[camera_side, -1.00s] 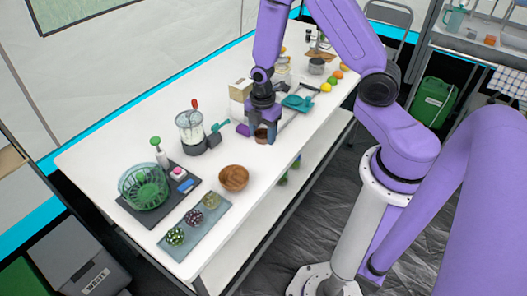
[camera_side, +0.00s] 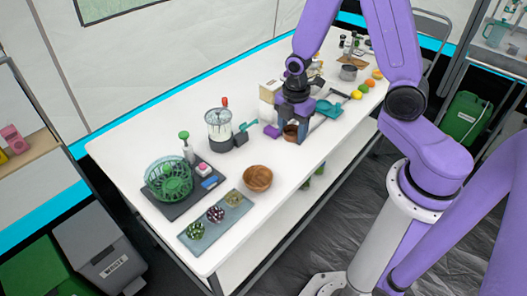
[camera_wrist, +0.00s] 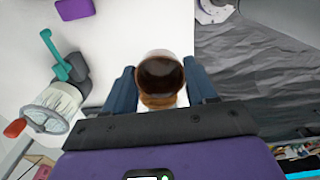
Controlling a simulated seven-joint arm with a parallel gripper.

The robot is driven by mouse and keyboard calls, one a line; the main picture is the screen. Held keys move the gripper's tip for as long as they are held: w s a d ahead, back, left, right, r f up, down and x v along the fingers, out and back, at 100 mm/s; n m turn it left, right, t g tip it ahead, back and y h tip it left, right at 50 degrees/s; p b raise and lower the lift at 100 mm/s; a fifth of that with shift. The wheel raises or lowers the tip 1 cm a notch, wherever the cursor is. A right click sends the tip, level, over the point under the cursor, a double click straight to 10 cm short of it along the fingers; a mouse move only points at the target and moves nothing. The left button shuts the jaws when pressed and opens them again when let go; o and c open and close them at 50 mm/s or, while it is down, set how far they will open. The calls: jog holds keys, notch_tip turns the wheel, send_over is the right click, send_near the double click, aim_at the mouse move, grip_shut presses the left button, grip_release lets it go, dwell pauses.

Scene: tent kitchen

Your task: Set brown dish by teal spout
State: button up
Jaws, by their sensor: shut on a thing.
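A small brown dish (camera_side: 290,132), dark inside, is between the fingers of my gripper (camera_side: 295,137). In the wrist view the dish (camera_wrist: 160,72) looks round and glossy, and the gripper (camera_wrist: 162,85) is shut on it with a dark blue finger on either side. I cannot tell whether it touches the table. The teal spout (camera_side: 248,125) sticks up from a dark block beside the blender-like jar, left of my gripper. It also shows in the wrist view (camera_wrist: 54,56), at the upper left, apart from the dish.
A purple block (camera_side: 271,131) lies close left of the dish. A wooden bowl (camera_side: 257,178) sits nearer the front edge. A teal pan (camera_side: 328,107) lies right of my gripper. White table (camera_side: 262,148) is bare between bowl and block.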

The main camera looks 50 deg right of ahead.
jog(key=shift+s+a+r, duration=0.75)
jog(key=shift+s+a, duration=0.05)
jog(key=shift+s, duration=0.15)
jog(key=w+f, duration=0.4)
jog(key=w, duration=0.4)
send_over(256, 151)
jog(key=f, duration=0.5)
jog(key=shift+s, duration=0.3)
jog(key=shift+w+f, duration=0.3)
jog(key=shift+f, duration=1.65)
jog(key=shift+f, duration=0.1)
jog(key=o, duration=0.5)
